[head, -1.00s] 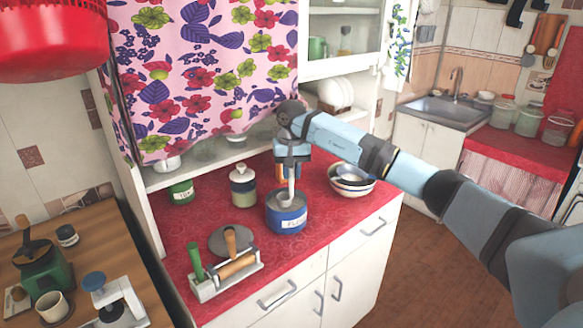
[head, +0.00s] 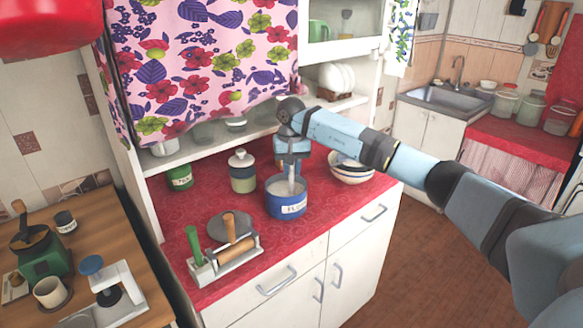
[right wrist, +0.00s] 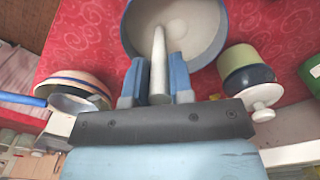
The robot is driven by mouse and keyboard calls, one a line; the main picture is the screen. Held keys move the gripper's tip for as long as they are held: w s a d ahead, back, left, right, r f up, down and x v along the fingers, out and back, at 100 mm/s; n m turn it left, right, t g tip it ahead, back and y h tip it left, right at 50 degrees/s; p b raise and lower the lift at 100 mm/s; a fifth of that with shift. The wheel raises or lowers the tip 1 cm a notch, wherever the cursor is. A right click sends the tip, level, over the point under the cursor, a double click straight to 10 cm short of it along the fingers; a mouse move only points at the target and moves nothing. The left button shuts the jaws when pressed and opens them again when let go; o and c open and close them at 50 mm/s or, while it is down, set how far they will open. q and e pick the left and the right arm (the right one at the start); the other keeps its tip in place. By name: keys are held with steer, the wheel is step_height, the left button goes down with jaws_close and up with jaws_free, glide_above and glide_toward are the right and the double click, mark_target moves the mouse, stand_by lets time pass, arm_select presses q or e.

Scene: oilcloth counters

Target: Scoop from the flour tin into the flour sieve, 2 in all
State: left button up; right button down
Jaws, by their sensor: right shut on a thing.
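The blue flour tin (head: 287,205) stands open on the red cloth, with a "FLOUR" label and white flour inside. My right gripper (head: 291,161) is above the tin, shut on the pale handle of a scoop (head: 292,182). The scoop points down into the tin and its lower end is hidden. In the right wrist view the gripper (right wrist: 158,78) holds the handle over the flour. The sieve (right wrist: 72,103), with a blue handle, rests at a striped bowl (right wrist: 95,82). The bowl (head: 352,174) is right of the tin, partly behind my arm. My left gripper is not in view.
A lidded jar (head: 242,175) and a green tin (head: 179,178) stand left of the flour tin. A rack with rolling pins (head: 225,260) is at the front left. A cupboard shelf (head: 215,142) hangs behind. Clear cloth lies at the counter's front right.

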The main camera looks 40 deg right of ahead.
steer(key=shift+r, duration=0.1)
steer(key=shift+r+p, duration=1.5)
steer(key=shift+r, duration=1.15)
steer(key=shift+r+p, duration=0.8)
steer(key=shift+r, duration=0.7)
steer(key=shift+s, duration=0.1)
